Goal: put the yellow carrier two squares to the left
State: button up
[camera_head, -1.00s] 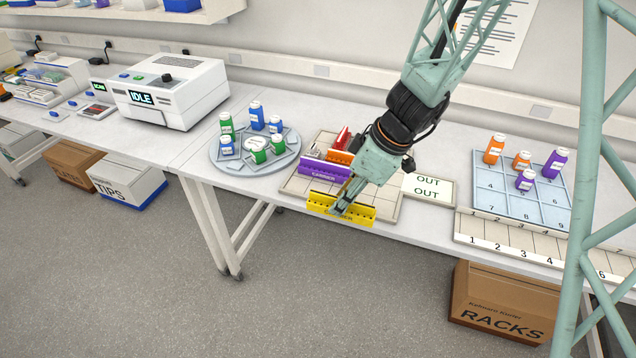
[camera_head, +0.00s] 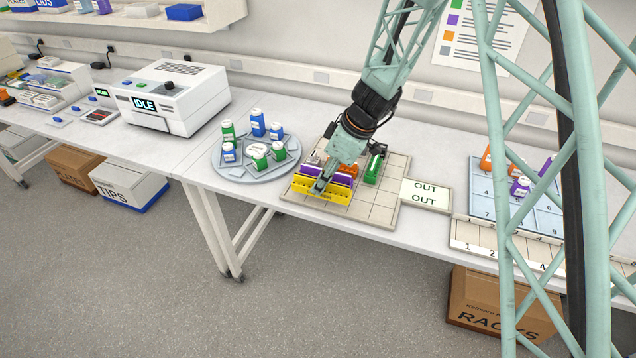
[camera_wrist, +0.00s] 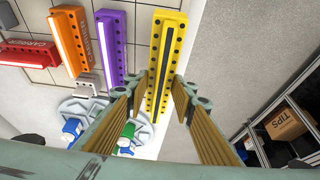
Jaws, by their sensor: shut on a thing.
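The yellow carrier (camera_head: 334,197) is a long bar over the front left part of the gridded board (camera_head: 376,208). My gripper (camera_head: 319,187) reaches down from above and is shut on it. In the wrist view the yellow carrier (camera_wrist: 166,62) passes between the two fingers (camera_wrist: 168,102). The purple carrier (camera_head: 342,180) lies just behind it, roughly parallel, and shows beside it in the wrist view (camera_wrist: 111,48). I cannot tell whether the yellow carrier touches the board.
An orange carrier (camera_head: 348,169) and a green carrier (camera_head: 374,168) are farther back on the board; a red carrier (camera_wrist: 28,53) shows in the wrist view. A round bottle turntable (camera_head: 240,171) stands close on the left. The board's right squares are bare, beside the OUT plate (camera_head: 426,194).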

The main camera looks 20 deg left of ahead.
jog(key=shift+w+a+f, duration=0.1)
jog(key=shift+w+a, duration=0.75)
jog(key=shift+w, duration=0.2)
jog(key=shift+f, duration=0.1)
jog(key=shift+f+p, duration=0.3)
jog(key=shift+f, duration=1.35)
jog(key=shift+f+b, duration=0.15)
jog(key=shift+b, duration=0.15)
jog(key=o, duration=0.9)
jog(key=shift+r+p, duration=0.2)
jog(key=shift+p, duration=0.2)
jog(key=shift+d+r, duration=0.15)
jog(key=shift+r, duration=0.2)
jog(key=shift+v, duration=5.6)
jog(key=shift+d, duration=0.1)
